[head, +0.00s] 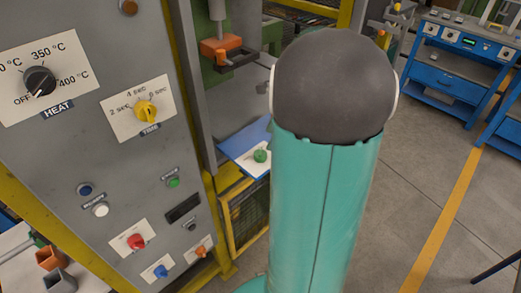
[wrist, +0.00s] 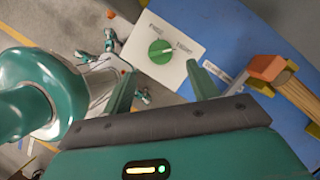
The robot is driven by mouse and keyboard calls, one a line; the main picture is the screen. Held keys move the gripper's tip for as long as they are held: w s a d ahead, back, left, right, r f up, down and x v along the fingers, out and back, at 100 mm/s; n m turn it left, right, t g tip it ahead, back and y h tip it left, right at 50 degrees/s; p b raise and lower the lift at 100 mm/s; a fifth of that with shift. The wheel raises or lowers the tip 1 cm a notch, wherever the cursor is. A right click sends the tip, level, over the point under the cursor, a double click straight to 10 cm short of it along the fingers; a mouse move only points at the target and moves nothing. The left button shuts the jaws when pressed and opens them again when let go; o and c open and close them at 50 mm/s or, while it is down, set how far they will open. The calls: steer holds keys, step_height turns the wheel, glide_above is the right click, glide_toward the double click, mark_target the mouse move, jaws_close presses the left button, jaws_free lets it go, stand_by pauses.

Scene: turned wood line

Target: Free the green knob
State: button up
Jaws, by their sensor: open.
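The green knob (wrist: 160,51) sits on a white plate (wrist: 177,27) in the wrist view. A pale line crosses its face, with one end toward the word at right, which looks like "TIGHT". In the head view the green knob (head: 260,156) shows just left of my arm; my gripper is hidden there.
The white plate lies on a blue panel (wrist: 235,38). An orange block (wrist: 268,67) with a wooden piece is right of my gripper. In the head view a grey control panel (head: 75,140) with several knobs and buttons stands left. Open floor (head: 410,170) lies right.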

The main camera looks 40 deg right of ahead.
mark_target(262, 151)
steer(key=x, duration=0.7)
steer(key=shift+w+f, duration=0.1)
steer(key=shift+f, duration=0.1)
steer(key=c, duration=1)
